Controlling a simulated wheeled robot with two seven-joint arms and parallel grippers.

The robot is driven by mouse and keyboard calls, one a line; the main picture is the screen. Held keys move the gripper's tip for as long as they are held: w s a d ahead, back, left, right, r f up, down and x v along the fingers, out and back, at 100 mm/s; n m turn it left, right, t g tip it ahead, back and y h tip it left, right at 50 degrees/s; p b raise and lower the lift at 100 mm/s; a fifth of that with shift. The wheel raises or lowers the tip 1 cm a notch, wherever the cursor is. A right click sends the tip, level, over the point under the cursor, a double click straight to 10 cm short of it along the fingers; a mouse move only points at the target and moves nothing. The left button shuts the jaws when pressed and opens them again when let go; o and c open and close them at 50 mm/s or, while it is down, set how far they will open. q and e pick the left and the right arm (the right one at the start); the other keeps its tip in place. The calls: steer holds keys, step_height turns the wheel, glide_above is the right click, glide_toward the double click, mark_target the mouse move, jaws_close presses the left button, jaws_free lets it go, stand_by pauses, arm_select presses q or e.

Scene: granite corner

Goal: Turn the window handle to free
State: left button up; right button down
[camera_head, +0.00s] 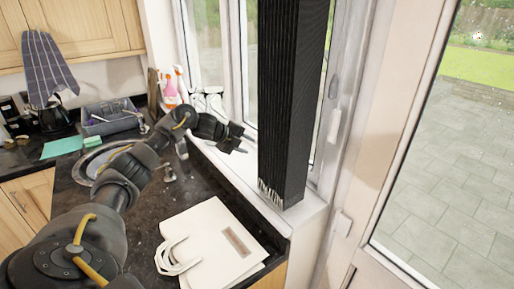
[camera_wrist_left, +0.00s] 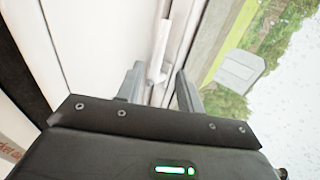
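A slim white window handle (camera_wrist_left: 160,48) shows in the left wrist view on the white window frame (camera_wrist_left: 130,35). My left gripper is open in the left wrist view (camera_wrist_left: 160,86), with two grey fingers apart. The handle's lower end appears in the gap between the fingertips; I cannot tell whether they touch it. In the head view my left gripper (camera_head: 238,137) is over the white sill in front of the window, left of a tall dark ribbed column (camera_head: 290,90). I cannot make out this handle there. My right gripper is not in view.
The ribbed column hides part of the window. A cream bag (camera_head: 212,240) lies on the dark counter below my arm. A sink (camera_head: 92,164), a dish rack (camera_head: 108,120) and spray bottles (camera_head: 173,88) are at the left. A glazed door (camera_head: 384,130) stands at the right.

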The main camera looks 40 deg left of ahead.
arm_select(q)
steer(key=x, duration=0.1)
steer(key=p+x, duration=0.1)
steer(key=x, duration=0.3)
steer(key=shift+w+a, duration=0.1)
steer(key=shift+a, duration=0.15)
steer(key=shift+w+d+f+p, duration=0.3)
steer(key=shift+w+d+f, duration=0.1)
steer(key=shift+w, duration=0.05)
steer(key=shift+w+a+f, duration=0.1)
steer(key=shift+a+f, duration=0.05)
steer(key=shift+f, duration=0.05)
steer(key=shift+c, duration=0.7)
steer(key=shift+r, duration=0.1)
steer(key=c, duration=0.5)
jaws_close()
